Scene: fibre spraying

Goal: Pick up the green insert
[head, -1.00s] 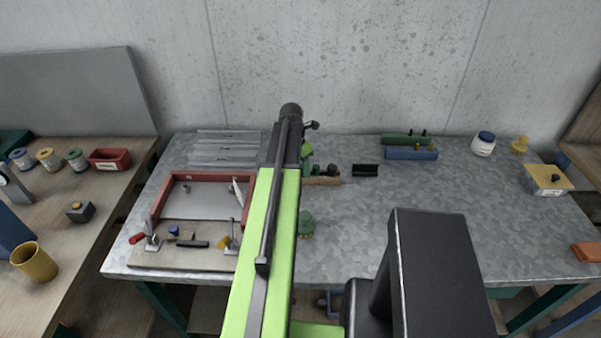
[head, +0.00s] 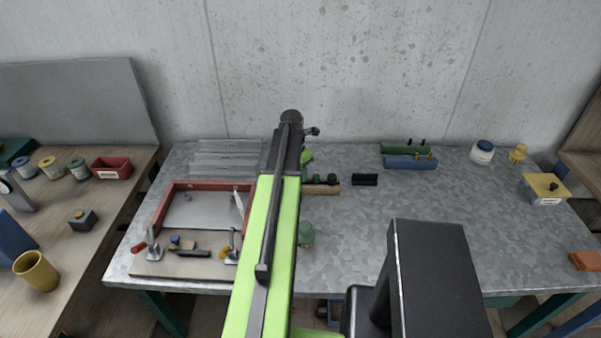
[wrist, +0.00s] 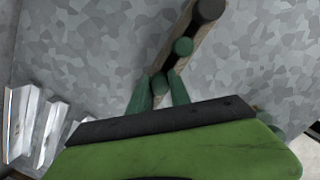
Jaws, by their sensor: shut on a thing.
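In the wrist view my gripper (wrist: 160,76) reaches down with two dark green fingers over one end of a wooden strip (wrist: 172,62). A small green insert (wrist: 160,85) sits between the fingertips, and the jaws are shut on it. It appears to be still at the strip; whether it is lifted, I cannot tell. Farther along the strip stand another green insert (wrist: 183,47) and a dark round one (wrist: 208,10). In the head view the strip (head: 325,190) lies at mid-bench, partly behind my arm, which hides the fingertips.
A red-framed tray (head: 163,207) with clamps lies left of my arm. A green object (head: 306,234) stands nearer the front edge. A black block (head: 364,180), a blue block (head: 409,163) and a white jar (head: 482,152) are to the right. The right-middle bench is clear.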

